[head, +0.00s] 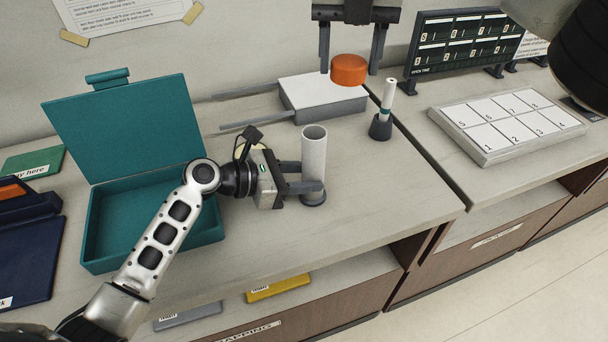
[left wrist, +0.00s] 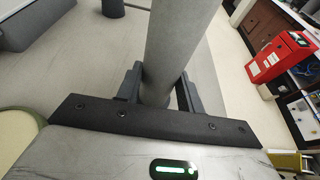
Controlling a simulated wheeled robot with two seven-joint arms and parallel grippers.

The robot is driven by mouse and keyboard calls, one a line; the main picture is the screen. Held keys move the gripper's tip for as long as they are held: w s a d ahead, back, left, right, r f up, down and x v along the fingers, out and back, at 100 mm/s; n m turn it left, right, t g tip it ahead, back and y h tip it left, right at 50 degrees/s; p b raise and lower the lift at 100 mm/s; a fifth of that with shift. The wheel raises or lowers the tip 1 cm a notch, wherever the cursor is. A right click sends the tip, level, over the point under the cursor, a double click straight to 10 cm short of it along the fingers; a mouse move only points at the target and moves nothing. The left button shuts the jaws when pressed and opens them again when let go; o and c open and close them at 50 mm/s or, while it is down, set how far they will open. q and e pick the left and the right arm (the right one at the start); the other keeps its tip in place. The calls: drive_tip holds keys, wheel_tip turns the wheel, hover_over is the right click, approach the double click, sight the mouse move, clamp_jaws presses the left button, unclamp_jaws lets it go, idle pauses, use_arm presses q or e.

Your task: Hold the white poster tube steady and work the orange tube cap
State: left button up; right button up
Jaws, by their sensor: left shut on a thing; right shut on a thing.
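The white poster tube (head: 313,152) stands upright on the counter with its top end open. My left gripper (head: 312,187) is shut on the tube's lower part, near a dark ring at its foot. The tube also shows between the fingers in the left wrist view (left wrist: 176,50). The orange tube cap (head: 348,70) is up in the air, apart from the tube, above and to its right. My right gripper (head: 350,62) comes down from the top of the head view and is shut on the cap, with a finger on each side.
An open teal box (head: 150,215) stands left of the tube. A grey-white block (head: 322,97) lies behind it. A white marker in a dark stand (head: 381,127) is to the right, and a numbered tray (head: 505,125) is farther right. The counter front by the tube is clear.

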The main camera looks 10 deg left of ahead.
use_arm(q)
drive_tip(key=o, duration=1.4)
drive_tip(key=shift+f, duration=0.1)
drive_tip(key=shift+c, duration=0.2)
drive_tip(key=v, duration=1.2)
